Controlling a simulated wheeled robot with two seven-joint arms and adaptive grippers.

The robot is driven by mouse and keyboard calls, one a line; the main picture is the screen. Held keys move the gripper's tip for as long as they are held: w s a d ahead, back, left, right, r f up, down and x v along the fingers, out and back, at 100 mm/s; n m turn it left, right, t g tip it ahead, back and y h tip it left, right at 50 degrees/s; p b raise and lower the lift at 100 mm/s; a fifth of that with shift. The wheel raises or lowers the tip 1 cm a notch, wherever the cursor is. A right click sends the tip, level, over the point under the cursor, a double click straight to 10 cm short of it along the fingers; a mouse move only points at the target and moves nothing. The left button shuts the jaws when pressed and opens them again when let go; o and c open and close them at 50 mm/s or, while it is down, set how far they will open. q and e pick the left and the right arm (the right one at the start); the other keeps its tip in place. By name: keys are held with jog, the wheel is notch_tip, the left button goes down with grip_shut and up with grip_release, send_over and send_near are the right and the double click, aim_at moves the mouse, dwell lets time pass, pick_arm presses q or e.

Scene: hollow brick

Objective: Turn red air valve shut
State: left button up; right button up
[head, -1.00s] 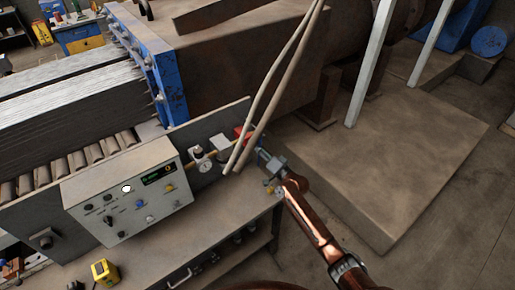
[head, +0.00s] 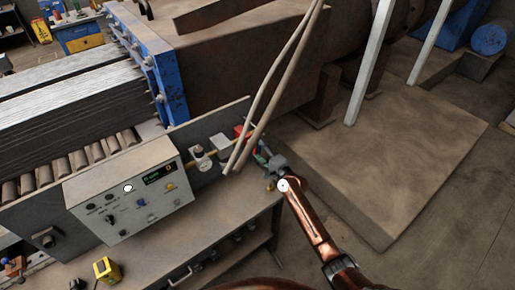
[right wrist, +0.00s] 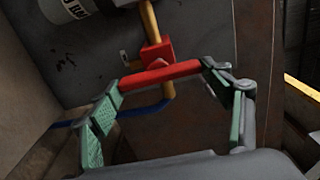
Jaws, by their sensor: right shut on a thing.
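The red air valve has a red block and a red bar handle (right wrist: 160,74) on a brass pipe (right wrist: 150,20). In the right wrist view the handle lies across the line of the pipe. My right gripper (right wrist: 165,95) is shut on the handle, with one green-padded finger at each end of it. In the head view my right gripper (head: 267,160) is at the right end of the pipe, and only a bit of red valve (head: 240,131) shows behind the cables. My left gripper is not in view.
A control box (head: 130,190) with a lit display and a round gauge (head: 200,158) stand left of the valve. Two pale cables (head: 262,110) hang close in front of it. A yellow device (head: 106,270) sits at the lower left.

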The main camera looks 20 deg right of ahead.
jog(key=shift+d, duration=0.1)
dwell(0.3)
jog(key=o, duration=1.2)
jog(key=shift+c, duration=0.2)
jog(key=shift+s, duration=0.1)
jog(key=v, duration=1.1)
jog(key=shift+s, duration=0.4)
jog(key=shift+d, duration=0.15)
